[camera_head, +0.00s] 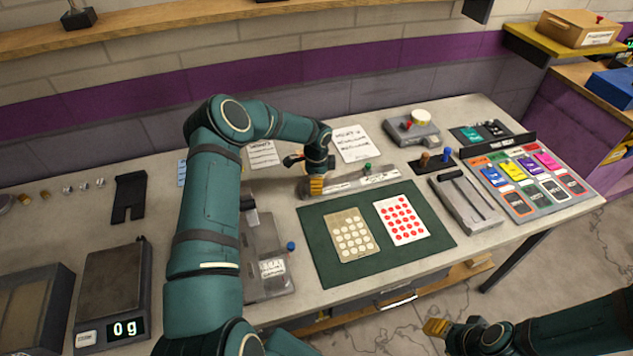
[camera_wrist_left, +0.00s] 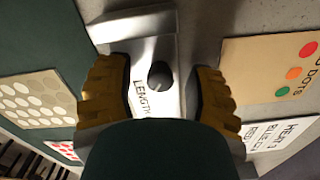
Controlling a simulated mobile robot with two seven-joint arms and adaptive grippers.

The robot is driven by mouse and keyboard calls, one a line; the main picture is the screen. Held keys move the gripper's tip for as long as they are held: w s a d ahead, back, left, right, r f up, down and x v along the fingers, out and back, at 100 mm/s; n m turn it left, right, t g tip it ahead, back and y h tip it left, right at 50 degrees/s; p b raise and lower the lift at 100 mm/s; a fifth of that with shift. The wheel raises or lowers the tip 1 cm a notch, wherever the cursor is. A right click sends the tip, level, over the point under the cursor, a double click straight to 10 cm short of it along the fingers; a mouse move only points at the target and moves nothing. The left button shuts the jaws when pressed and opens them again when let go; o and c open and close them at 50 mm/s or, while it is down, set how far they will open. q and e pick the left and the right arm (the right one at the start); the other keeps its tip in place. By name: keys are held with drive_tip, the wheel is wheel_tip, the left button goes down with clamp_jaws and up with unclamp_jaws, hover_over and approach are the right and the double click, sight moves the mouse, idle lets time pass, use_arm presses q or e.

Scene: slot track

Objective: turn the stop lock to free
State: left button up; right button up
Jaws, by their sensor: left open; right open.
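A grey slot track (camera_head: 347,183) lies on the bench behind the dark green mat. A green-topped knob (camera_head: 367,167) stands near its right end. In the left wrist view a dark round knob (camera_wrist_left: 160,75) with a pale line sits on a white plate lettered "LENGTH" (camera_wrist_left: 145,98); I cannot read a lock or free mark. My left gripper (camera_head: 315,178) is open over the track's left end. In its wrist view the left gripper (camera_wrist_left: 158,95) has yellow fingers on either side of the dark knob, with gaps between. My right gripper (camera_head: 440,328) is off the bench's front, apparently empty.
The green mat (camera_head: 325,262) holds a beige dot card (camera_head: 352,236) and a red dot card (camera_head: 402,221). A box with a blue knob (camera_head: 272,266) stands left of the mat. A slotted grey block (camera_head: 466,201) and colour card rack (camera_head: 530,185) are right.

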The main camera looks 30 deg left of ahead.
use_arm(q)
drive_tip(key=shift+c, duration=0.4)
clamp_jaws()
drive_tip(key=n+b, duration=0.3)
drive_tip(key=shift+f, duration=0.15)
drive_tip(key=n+b, duration=0.2)
drive_tip(key=n, duration=0.1)
drive_tip(key=n+b, duration=0.1)
drive_tip(key=n, duration=0.1)
drive_tip(key=shift+w+n, duration=0.1)
drive_tip(key=shift+n, duration=0.2)
drive_tip(key=shift+r+n+b, duration=0.2)
drive_tip(key=shift+n+b, duration=0.6)
drive_tip(key=shift+n, duration=1)
